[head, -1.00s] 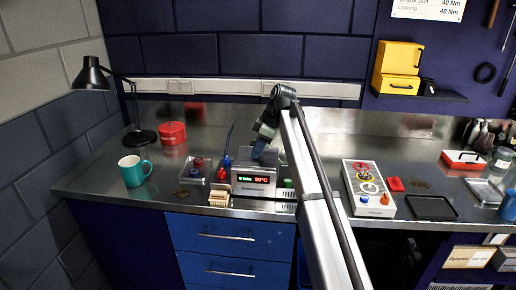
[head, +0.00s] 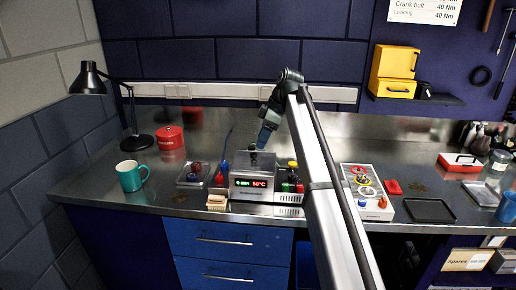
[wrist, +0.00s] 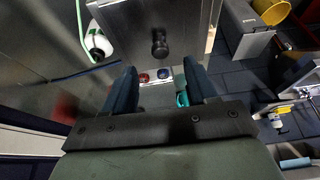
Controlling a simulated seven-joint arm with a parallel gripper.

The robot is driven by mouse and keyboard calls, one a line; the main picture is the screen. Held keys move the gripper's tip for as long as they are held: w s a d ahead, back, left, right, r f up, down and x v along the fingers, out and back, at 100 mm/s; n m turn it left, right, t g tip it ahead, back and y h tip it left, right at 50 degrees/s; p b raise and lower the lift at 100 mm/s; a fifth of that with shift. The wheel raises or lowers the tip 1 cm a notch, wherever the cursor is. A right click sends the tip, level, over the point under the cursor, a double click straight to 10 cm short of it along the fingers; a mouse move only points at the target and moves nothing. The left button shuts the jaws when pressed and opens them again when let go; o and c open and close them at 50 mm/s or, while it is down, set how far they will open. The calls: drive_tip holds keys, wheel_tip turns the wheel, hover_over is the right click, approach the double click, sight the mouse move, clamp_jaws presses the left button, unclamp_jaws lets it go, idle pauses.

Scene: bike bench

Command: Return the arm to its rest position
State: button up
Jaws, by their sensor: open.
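My gripper (head: 262,140) hangs above the back of the grey heater box with the lit display (head: 252,184) in the head view. Its fingers point down and slightly left. In the wrist view the two blue fingers of my gripper (wrist: 158,90) stand apart with nothing between them. The box's lid with a dark knob (wrist: 160,45) shows beyond the fingertips. The gripper looks clear of the box, though the exact gap is hard to tell.
Left of the box are a small tray (head: 183,183), a teal mug (head: 131,176), a red tin (head: 169,138) and a black lamp (head: 90,80). Right are small bottles (head: 292,177), a white panel with knobs (head: 372,212) and a black tray (head: 430,219). A yellow cabinet (head: 393,68) sits on the wall shelf.

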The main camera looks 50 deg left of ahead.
drive_tip(key=v, duration=0.7)
